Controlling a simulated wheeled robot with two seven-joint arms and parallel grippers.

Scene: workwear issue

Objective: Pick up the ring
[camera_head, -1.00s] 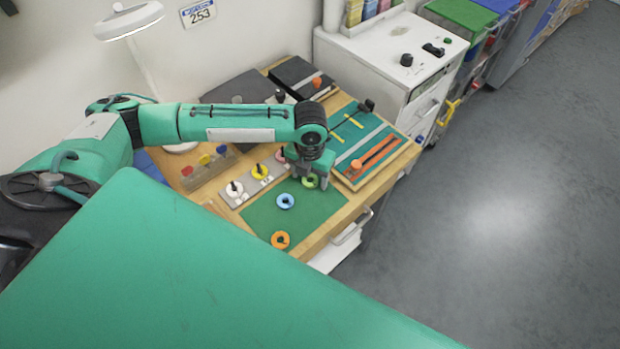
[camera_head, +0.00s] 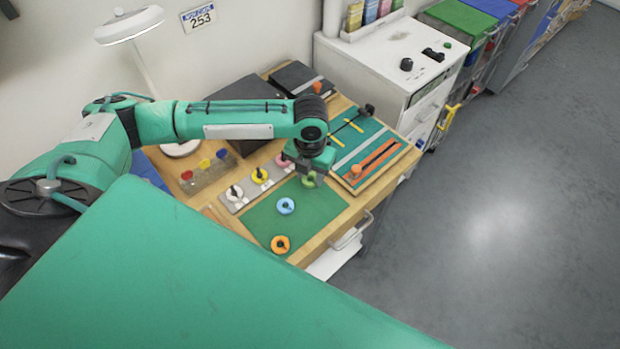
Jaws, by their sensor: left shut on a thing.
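My left gripper (camera_head: 311,177) is over the far right corner of the green mat (camera_head: 258,224), pointing down. It is shut on a green ring (camera_head: 308,182), which the gripper partly covers. I cannot tell how far the ring is above the mat. My right gripper is not in view.
A teal board (camera_head: 364,131) lies right of the gripper. A lamp (camera_head: 130,25) stands behind. A white cabinet (camera_head: 375,55) stands beyond the wooden table.

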